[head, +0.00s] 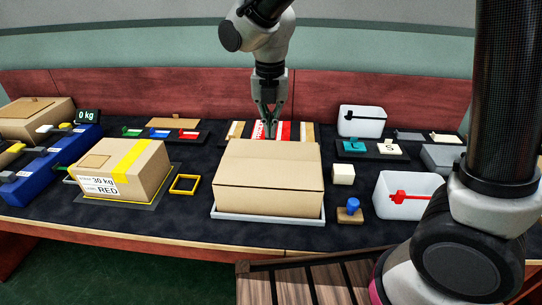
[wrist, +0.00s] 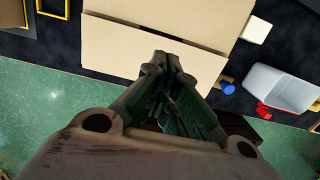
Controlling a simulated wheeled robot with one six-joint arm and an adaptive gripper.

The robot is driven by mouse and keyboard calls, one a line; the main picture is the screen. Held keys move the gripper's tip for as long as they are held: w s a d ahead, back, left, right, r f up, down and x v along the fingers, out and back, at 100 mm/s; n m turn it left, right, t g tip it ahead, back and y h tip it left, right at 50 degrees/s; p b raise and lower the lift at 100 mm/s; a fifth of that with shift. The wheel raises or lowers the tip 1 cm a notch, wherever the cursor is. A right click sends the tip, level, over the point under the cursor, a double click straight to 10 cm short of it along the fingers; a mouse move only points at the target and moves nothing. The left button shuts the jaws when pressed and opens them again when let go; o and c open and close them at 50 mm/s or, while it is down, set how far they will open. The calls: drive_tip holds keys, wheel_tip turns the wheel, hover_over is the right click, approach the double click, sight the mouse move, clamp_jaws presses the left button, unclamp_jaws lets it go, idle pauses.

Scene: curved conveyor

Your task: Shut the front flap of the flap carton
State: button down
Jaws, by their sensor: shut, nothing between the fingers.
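The flap carton (head: 268,172) is a plain tan box in the middle of the table, on a shallow white tray (head: 268,217). Its tan panels, with a seam running across, also show in the wrist view (wrist: 130,42). I cannot tell for sure how flat the front flap lies. My gripper (head: 268,132) points down, with its tips by the carton's back edge in the head view. In the wrist view the shut, empty fingers (wrist: 168,65) overlap the lower tan panel. Whether they touch the carton is unclear.
A taped box labelled RED (head: 125,172) stands left of the carton, with a yellow frame (head: 185,184) between them. A cream cube (head: 343,173), a blue-knobbed stamp (head: 350,211) and a white bin (head: 405,195) are on the right. A red-striped parcel (head: 285,131) lies behind.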

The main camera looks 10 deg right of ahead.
sight(271, 164)
drive_tip(key=f, duration=0.7)
drive_tip(key=w+f, duration=0.1)
drive_tip(key=f, duration=0.3)
drive_tip(key=shift+d, duration=0.1)
